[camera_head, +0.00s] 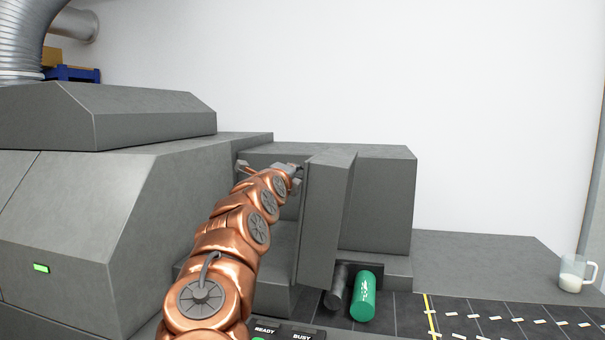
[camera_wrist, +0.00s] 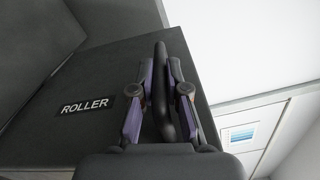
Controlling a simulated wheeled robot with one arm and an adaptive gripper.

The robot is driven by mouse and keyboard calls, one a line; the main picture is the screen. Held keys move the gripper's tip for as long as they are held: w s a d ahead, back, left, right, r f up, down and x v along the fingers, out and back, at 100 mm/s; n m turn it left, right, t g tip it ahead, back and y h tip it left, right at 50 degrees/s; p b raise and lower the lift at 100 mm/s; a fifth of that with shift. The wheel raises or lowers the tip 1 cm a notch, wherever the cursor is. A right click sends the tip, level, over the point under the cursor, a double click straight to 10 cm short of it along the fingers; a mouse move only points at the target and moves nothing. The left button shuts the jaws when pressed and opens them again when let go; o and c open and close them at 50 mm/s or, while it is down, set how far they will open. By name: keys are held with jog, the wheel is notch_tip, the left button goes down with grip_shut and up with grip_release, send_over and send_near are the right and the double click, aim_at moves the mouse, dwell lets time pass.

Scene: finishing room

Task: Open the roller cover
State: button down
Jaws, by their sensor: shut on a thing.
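The roller cover is a dark grey panel labelled ROLLER, seen close in the wrist view (camera_wrist: 100,85). In the head view the cover (camera_head: 326,215) stands out at an angle from the grey housing, with a recess on its left, so it looks at least partly open. A black bar handle (camera_wrist: 161,95) stands off the cover. My gripper (camera_wrist: 163,75) is shut on this handle, one finger on each side. In the head view my gripper (camera_head: 285,170) is at the cover's upper left edge, and my copper arm hides part of the recess.
A large grey machine body (camera_head: 180,220) rises on the left. A green cylinder (camera_head: 363,296) and a dark cylinder (camera_head: 338,287) lie below the cover. A conveyor (camera_head: 500,318) with small pale pieces runs to the right. A glass mug (camera_head: 573,276) stands at the far right.

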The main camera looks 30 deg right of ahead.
jog(key=shift+r, duration=0.1)
jog(key=c, duration=1.2)
grip_release()
jog(key=shift+v, duration=6)
